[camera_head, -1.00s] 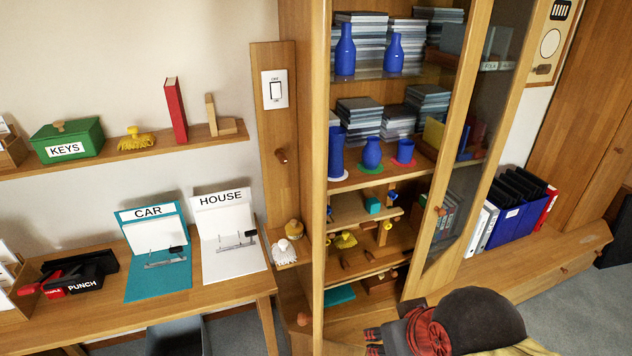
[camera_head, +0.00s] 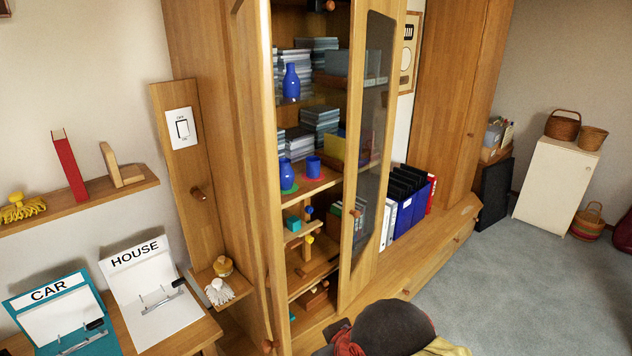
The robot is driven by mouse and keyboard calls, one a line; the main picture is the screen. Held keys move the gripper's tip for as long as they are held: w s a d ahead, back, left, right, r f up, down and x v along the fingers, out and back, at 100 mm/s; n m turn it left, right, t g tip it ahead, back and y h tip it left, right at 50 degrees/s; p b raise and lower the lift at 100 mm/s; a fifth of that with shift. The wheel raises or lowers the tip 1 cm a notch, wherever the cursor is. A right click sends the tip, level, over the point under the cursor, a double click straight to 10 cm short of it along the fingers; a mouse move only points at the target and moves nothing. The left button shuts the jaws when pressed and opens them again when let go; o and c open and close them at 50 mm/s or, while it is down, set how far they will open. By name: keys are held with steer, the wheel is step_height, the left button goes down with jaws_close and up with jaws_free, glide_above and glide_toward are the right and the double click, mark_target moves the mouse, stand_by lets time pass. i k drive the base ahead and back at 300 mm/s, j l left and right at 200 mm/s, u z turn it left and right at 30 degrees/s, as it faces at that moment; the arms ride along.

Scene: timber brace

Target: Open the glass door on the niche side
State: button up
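The wooden cabinet (camera_head: 218,120) stands in the middle of the view, with its left front bay uncovered. Its right glass door (camera_head: 372,115) has a wooden frame and dark glass, and a round wooden knob (camera_head: 354,213) sits on the frame's left part. This door looks shut or nearly so; I cannot tell which. A narrow upright wooden panel (camera_head: 266,130) lines the left of the bay; whether it is a door seen edge-on is unclear. My gripper is out of view.
Blue vases (camera_head: 291,84) and stacks stand inside. A dark rounded thing (camera_head: 395,325) with cloth beside it is in front of the cabinet at the bottom. Binders (camera_head: 405,200) stand on a low bench right of the door. Grey floor (camera_head: 500,280) is clear at the right.

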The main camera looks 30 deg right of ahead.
mark_target(350, 286)
steer(key=i+l+z, duration=0.1)
steer(key=i+l, duration=0.2)
steer(key=l, duration=0.2)
steer(key=i+l, duration=0.35)
steer(key=l, duration=0.15)
steer(key=z, duration=0.05)
